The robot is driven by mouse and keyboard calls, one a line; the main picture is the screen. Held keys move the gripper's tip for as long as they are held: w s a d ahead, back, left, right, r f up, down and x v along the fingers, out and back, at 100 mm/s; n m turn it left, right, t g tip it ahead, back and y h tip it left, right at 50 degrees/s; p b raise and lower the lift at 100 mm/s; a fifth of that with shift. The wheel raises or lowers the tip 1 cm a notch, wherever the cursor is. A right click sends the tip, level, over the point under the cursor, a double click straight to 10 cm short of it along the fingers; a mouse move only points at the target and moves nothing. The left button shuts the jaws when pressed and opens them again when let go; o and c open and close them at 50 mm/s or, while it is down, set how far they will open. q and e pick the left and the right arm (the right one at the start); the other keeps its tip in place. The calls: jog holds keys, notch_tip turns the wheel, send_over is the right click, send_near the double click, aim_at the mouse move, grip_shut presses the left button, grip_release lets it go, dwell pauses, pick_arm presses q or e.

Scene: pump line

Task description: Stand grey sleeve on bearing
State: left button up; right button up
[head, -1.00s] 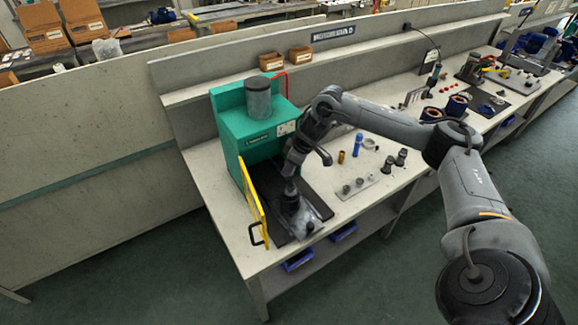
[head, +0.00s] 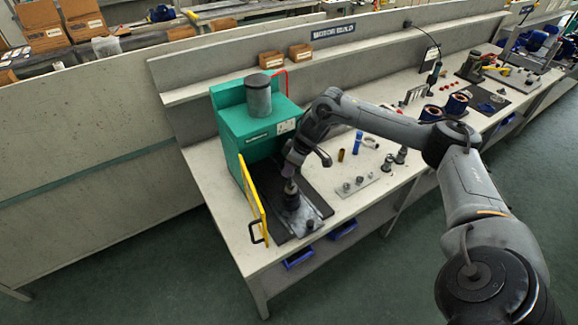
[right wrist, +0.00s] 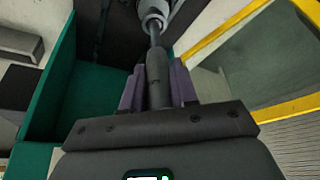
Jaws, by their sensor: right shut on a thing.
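My right gripper (head: 289,176) reaches down in front of the green machine. In the right wrist view its two purple fingers (right wrist: 158,88) are shut on the grey sleeve (right wrist: 158,72), a plain dark grey cylinder. A thinner shaft (right wrist: 154,34) shows beyond the sleeve, in line with it. A pale metal ring (right wrist: 152,14), perhaps the bearing, shows at the top edge. In the head view a grey pump part (head: 303,218) lies below the gripper on a dark mat (head: 322,201). Whether the sleeve touches the bearing cannot be told. My left gripper is not in view.
The green machine (head: 250,140) stands behind the gripper, with a yellow guard frame (head: 253,203) close on its left. A pale tray (head: 357,187) with small grey parts lies to the right. A blue bottle (head: 358,142) and a brass cylinder (head: 341,156) stand behind it.

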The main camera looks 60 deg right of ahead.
dwell(0.3)
jog(key=shift+f, duration=0.3)
jog(key=shift+f, duration=0.4)
jog(key=shift+f+b, duration=0.55)
jog(key=shift+f, duration=1)
jog(key=o, duration=1.1)
jog(key=shift+o, duration=0.2)
